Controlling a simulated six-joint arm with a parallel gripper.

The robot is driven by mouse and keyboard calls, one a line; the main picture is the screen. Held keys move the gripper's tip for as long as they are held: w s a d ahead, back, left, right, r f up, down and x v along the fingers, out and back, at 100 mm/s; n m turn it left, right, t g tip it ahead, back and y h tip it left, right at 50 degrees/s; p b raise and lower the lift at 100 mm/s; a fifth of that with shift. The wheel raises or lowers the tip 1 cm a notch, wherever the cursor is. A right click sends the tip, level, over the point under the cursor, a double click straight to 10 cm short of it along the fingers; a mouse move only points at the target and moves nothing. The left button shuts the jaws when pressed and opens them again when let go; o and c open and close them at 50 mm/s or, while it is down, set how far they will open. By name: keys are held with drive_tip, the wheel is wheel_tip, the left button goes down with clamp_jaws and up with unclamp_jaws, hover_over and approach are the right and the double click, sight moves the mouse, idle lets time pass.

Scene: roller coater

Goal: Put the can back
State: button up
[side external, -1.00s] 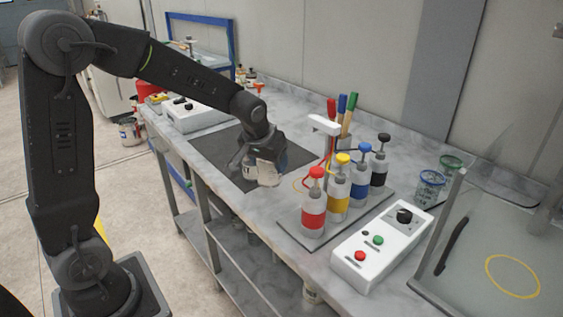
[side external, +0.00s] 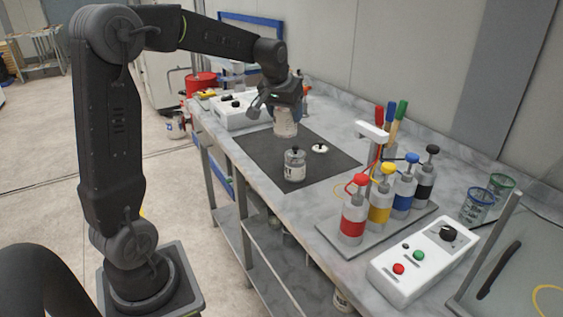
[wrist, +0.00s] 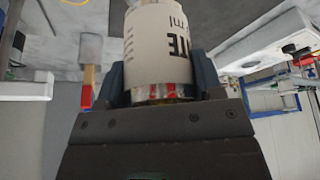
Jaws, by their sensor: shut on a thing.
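My gripper (side external: 283,110) is shut on a pale can (side external: 285,124) over the far part of the dark mat (side external: 262,152). The side view does not make clear whether the can's base touches the mat. In the wrist view the can (wrist: 158,48) stands between the blue fingers of my gripper (wrist: 162,82). Its white label shows black letters ending in "TE", upside down in the picture. The can's far end is cut off by the frame edge.
A small jar with a black knob (side external: 294,168) and a white lid (side external: 320,148) are on the mat. Pump bottles (side external: 380,208), brushes (side external: 390,125) and a control box (side external: 425,262) stand to the right. Another white box (side external: 238,112) is at the back left.

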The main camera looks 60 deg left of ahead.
drive_tip(key=s+a+n, duration=0.1)
drive_tip(key=s+a, duration=0.2)
drive_tip(key=a, duration=0.5)
drive_tip(key=s+a+n, duration=0.2)
drive_tip(key=a, duration=0.6)
drive_tip(key=shift+g+y, duration=0.3)
drive_tip(key=shift+y, duration=0.1)
drive_tip(key=shift+w+d+f, duration=0.85)
drive_tip(key=shift+w+f, duration=0.85)
drive_tip(key=shift+f, duration=1)
drive_tip(key=shift+w+d+f, duration=0.8)
drive_tip(key=shift+w+f, duration=0.9)
drive_tip(key=shift+f, duration=0.95)
drive_tip(key=shift+w+d+f, duration=0.85)
drive_tip(key=shift+w+f, duration=0.85)
drive_tip(key=shift+f, duration=1)
drive_tip(key=shift+f, duration=0.15)
drive_tip(key=o, duration=1.1)
drive_tip(key=shift+o, duration=0.2)
